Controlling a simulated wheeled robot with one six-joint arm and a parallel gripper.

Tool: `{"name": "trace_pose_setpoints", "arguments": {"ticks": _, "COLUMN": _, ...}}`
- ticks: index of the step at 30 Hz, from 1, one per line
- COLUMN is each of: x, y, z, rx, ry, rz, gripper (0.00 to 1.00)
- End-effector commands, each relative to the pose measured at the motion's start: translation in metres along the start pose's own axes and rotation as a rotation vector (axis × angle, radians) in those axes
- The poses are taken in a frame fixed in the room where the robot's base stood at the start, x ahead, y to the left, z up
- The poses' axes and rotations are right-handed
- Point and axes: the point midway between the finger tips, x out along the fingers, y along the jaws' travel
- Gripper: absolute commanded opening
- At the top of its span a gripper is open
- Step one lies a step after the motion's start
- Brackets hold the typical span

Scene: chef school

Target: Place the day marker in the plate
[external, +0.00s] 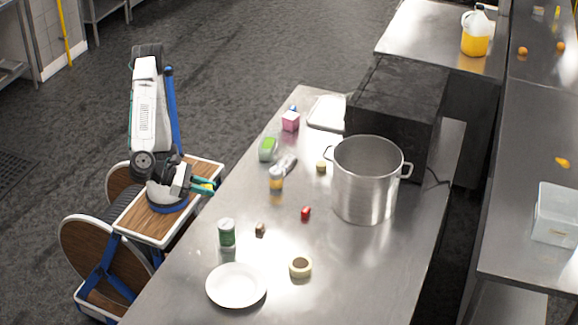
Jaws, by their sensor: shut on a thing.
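The white plate (236,285) lies empty at the near left end of the steel table. My gripper (203,187) is above my wooden-topped base, left of the table edge, well away from the plate. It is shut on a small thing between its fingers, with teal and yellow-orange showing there. This looks like the day marker, but it is too small and partly hidden to be certain. No other thing on the table is clearly a marker.
Near the plate stand a green jar (227,233), a tape roll (300,267) and a small brown thing (260,229). A red item (306,213), a bottle (276,178), a green item (268,149), a pink box (290,121) and a big pot (367,180) stand farther back.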

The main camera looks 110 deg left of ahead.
Motion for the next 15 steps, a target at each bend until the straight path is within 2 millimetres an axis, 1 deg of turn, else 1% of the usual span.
{"name": "trace_pose_setpoints", "arguments": {"ticks": 1, "x": 0.006, "y": 0.000, "z": -0.015, "rx": 0.007, "ry": 0.001, "rz": 0.002, "gripper": 0.01}}
{"name": "trace_pose_setpoints", "arguments": {"ticks": 2, "x": 0.009, "y": 0.001, "z": -0.022, "rx": 0.006, "ry": 0.001, "rz": 0.003, "gripper": 0.01}}
{"name": "trace_pose_setpoints", "arguments": {"ticks": 5, "x": 0.023, "y": 0.001, "z": -0.056, "rx": 0.010, "ry": 0.002, "rz": 0.003, "gripper": 0.01}}
{"name": "trace_pose_setpoints", "arguments": {"ticks": 8, "x": 0.040, "y": 0.001, "z": -0.096, "rx": 0.012, "ry": 0.002, "rz": 0.005, "gripper": 0.01}}
{"name": "trace_pose_setpoints", "arguments": {"ticks": 9, "x": 0.048, "y": 0.001, "z": -0.115, "rx": 0.015, "ry": 0.002, "rz": 0.006, "gripper": 0.01}}
{"name": "trace_pose_setpoints", "arguments": {"ticks": 11, "x": 0.060, "y": 0.001, "z": -0.143, "rx": 0.017, "ry": 0.003, "rz": 0.005, "gripper": 0.01}}
{"name": "trace_pose_setpoints", "arguments": {"ticks": 12, "x": 0.067, "y": 0.001, "z": -0.161, "rx": 0.016, "ry": 0.002, "rz": 0.006, "gripper": 0.01}}
{"name": "trace_pose_setpoints", "arguments": {"ticks": 15, "x": 0.081, "y": 0.001, "z": -0.195, "rx": 0.011, "ry": 0.002, "rz": 0.004, "gripper": 0.01}}
